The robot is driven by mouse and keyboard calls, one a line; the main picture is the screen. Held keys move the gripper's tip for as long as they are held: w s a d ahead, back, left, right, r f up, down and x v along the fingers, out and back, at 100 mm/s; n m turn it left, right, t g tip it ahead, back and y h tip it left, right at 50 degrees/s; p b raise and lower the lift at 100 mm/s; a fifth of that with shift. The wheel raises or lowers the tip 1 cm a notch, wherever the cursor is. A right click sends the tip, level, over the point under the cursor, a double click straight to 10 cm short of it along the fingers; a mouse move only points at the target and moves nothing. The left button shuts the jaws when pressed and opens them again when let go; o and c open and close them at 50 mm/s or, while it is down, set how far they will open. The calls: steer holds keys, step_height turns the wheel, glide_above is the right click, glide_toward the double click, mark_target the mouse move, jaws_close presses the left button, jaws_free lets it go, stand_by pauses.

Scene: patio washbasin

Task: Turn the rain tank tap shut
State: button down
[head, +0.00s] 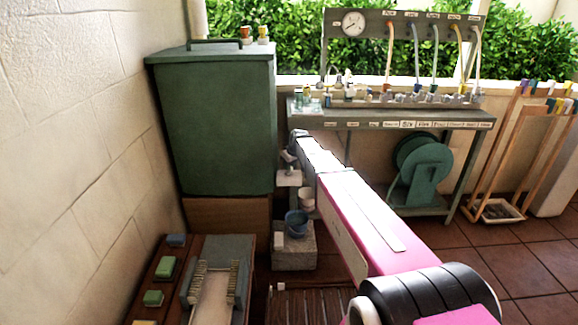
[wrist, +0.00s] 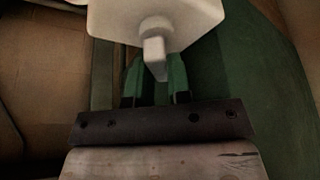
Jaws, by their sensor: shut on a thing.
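The rain tank (head: 215,120) is a big dark green box with a lid, at the left in the head view. Its green wall also shows at the right of the wrist view (wrist: 235,80). My gripper (wrist: 153,72) has its two green fingers on either side of the narrow lever of a pale tap (wrist: 155,18), and is shut on it. The tap's wide body fills the top of the wrist view. In the head view my arm reaches to the tank's right side, and the tap and fingers are too small and covered to make out clearly.
A blue-grey bucket (head: 296,222) stands on a pale block (head: 294,250) below the tank's right side. A bench with hoses and a gauge (head: 353,23) stands behind my arm, with a green reel (head: 420,170) under it.

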steer(key=m, duration=0.2)
steer(key=m+h, duration=0.1)
steer(key=m, duration=0.1)
steer(key=shift+s+t+h, duration=0.1)
steer(key=shift+t+h, duration=0.2)
steer(key=shift+t, duration=0.1)
steer(key=shift+a+m+h, duration=0.1)
steer(key=shift+m+h, duration=0.6)
steer(key=shift+m, duration=1.4)
steer(key=c, duration=1.1)
jaws_free()
steer(key=shift+o, duration=0.2)
steer(key=v, duration=1)
steer(key=shift+s+r, duration=0.2)
steer(key=shift+r, duration=0.1)
